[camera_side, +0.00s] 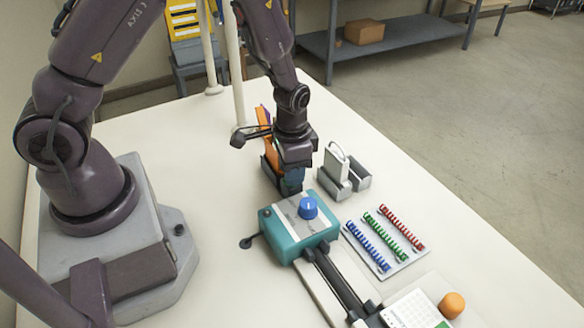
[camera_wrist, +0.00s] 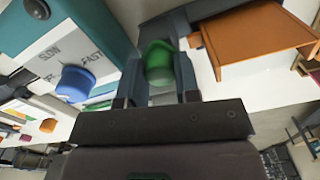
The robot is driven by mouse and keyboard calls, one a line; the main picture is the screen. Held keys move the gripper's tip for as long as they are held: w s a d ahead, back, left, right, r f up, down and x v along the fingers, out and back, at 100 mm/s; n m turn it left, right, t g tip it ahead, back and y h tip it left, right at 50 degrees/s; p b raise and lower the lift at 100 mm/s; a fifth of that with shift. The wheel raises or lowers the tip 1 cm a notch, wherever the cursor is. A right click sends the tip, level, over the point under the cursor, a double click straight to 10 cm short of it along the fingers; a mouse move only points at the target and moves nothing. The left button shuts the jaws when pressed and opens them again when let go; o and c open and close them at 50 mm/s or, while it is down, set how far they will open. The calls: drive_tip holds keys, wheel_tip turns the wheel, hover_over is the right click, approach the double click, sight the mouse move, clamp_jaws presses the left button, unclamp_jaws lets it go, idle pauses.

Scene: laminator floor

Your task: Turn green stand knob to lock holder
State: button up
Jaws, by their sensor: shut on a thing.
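The green stand knob (camera_wrist: 158,60) sits between the two fingers of my gripper (camera_wrist: 157,82) in the wrist view. My gripper is shut on it. In the side view my gripper (camera_side: 293,181) points down just behind the teal machine, and the knob is hidden there by the fingers. The dark stand (camera_side: 271,177) is beside my gripper, partly covered by it. Orange sheets (camera_side: 264,122) stand upright in it, and an orange piece (camera_wrist: 250,35) fills the upper right of the wrist view. I cannot tell how far the knob is turned.
The teal machine (camera_side: 290,238) with a blue knob (camera_side: 308,207) is close in front of my gripper. A grey holder (camera_side: 344,176) stands to the right. Coloured binding coils (camera_side: 386,236) and an orange cylinder (camera_side: 452,304) lie farther right. The table's back left (camera_side: 160,130) is clear.

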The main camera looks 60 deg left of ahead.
drive_tip(key=n, duration=1.1)
drive_tip(key=shift+s, duration=0.1)
drive_tip(key=shift+n, duration=0.4)
drive_tip(key=o, duration=0.9)
drive_tip(key=shift+o, duration=0.2)
wheel_tip(320, 180, up, 13)
